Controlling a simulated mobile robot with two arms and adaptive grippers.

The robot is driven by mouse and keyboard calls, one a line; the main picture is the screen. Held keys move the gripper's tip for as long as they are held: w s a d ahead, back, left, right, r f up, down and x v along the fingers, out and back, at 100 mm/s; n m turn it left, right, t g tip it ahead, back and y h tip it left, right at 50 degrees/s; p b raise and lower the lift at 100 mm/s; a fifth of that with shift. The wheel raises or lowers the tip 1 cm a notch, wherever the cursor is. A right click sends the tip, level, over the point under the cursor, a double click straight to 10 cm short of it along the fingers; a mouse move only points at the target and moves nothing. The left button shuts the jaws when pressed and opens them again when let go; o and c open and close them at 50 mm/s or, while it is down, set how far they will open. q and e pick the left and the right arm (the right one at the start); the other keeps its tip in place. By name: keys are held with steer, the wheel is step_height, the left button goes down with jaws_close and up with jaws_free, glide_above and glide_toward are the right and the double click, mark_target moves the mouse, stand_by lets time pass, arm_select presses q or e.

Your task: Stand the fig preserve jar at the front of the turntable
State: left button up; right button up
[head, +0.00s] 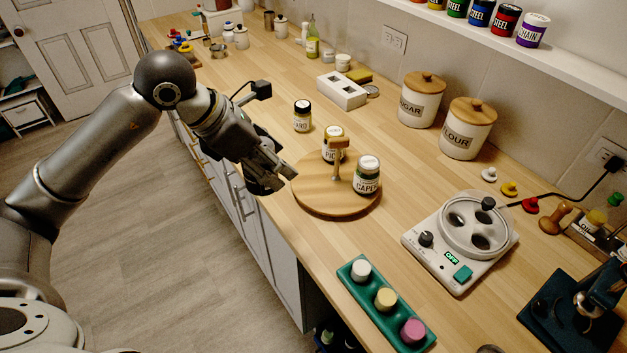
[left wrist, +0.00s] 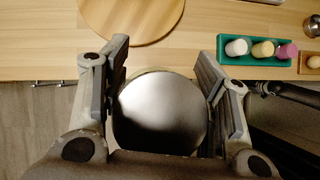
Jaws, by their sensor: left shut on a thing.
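The round wooden turntable (head: 315,201) stands on the counter near its front edge and has a wooden centre post. A capers jar (head: 367,176) stands on its right side and a jar lettered "PIC" (head: 332,156) at its back. The turntable's front part is bare. My left gripper (head: 272,178) is just left of the turntable, by the counter's front edge. In the left wrist view it is shut on a jar with a round, shiny lid (left wrist: 160,112). That jar's label is hidden, and the turntable (left wrist: 132,22) lies beyond it. My right gripper is not in view.
A mustard-type jar (head: 302,118) stands behind the turntable. A white device (head: 450,262) and a green tray (head: 351,283) with three coloured pieces lie to the right. Sugar (head: 420,105) and flour (head: 466,135) canisters stand by the wall. Counter between turntable and tray is clear.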

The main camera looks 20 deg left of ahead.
arm_select(q)
steer(key=w+d+f+p, duration=0.1)
steer(key=w+f, duration=0.2)
steer(key=w, duration=0.1)
steer(key=w+d+f+p, duration=0.2)
steer(key=w+f, duration=0.1)
steer(key=w, duration=0.1)
steer(key=w+d+f+p, duration=0.2)
steer(key=w+f, duration=0.1)
steer(key=w, duration=0.1)
steer(key=shift+w+d+f+p, duration=0.1)
steer(key=shift+f+p, duration=0.2)
steer(key=shift+p, duration=0.05)
step_height(320, 180, down, 2)
steer(key=shift+f+p, duration=0.1)
steer(key=shift+p, duration=0.65)
steer(key=shift+f, duration=0.35)
